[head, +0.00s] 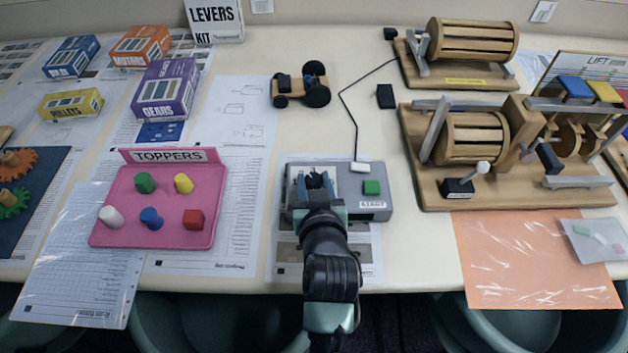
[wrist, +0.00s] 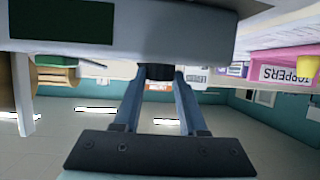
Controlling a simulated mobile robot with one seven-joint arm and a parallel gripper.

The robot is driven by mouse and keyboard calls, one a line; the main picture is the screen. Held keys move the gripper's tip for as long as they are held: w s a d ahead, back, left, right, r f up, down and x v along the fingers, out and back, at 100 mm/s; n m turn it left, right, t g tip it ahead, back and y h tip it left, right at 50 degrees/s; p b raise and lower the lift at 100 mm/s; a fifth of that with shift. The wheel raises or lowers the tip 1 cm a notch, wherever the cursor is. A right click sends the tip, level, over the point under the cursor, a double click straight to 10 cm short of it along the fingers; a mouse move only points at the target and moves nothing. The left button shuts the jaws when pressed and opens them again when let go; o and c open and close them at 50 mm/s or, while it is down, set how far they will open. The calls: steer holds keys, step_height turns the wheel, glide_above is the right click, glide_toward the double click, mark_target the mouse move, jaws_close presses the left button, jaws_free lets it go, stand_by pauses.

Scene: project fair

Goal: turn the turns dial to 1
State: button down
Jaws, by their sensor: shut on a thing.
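A grey control box (head: 346,181) stands on the table in the middle of the head view. It carries a green button (head: 371,187) on its right side, with a small label below the button. My gripper (head: 315,180) is over the left part of the box. In the wrist view its two blue fingers (wrist: 161,75) are shut on a small dark dial (wrist: 158,71) at the box's face. The dial is mostly hidden between the fingers. I cannot read its scale or where it points.
A black cable runs from a white plug (head: 366,167) behind the box to the back. A pink TOPPERS tray (head: 125,232) with several coloured pegs stands to the left. A wooden drum machine (head: 505,190) stands to the right. A small wheeled car (head: 301,85) is behind.

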steer(key=shift+d+f+n+y+b, duration=0.1)
steer(key=shift+n+y+b, duration=0.2)
steer(key=n+y+b, duration=0.3)
steer(key=b, duration=0.1)
steer(key=shift+w+d+f+g, duration=0.15)
steer(key=shift+d+g, duration=0.1)
steer(key=shift+g, duration=0.15)
steer(key=n+g+y+b, duration=0.1)
steer(key=n+y+b, duration=0.1)
steer(key=n+g+y+b, duration=0.2)
steer(key=shift+d+r+y, duration=0.15)
steer(key=shift+r+y, duration=0.05)
steer(key=shift+y, duration=0.2)
steer(key=shift+n, duration=0.3)
steer(key=shift+c, duration=2.3)
jaws_free()
steer(key=v, duration=1.3)
steer(key=shift+w+b, duration=0.15)
steer(key=shift+b, duration=0.2)
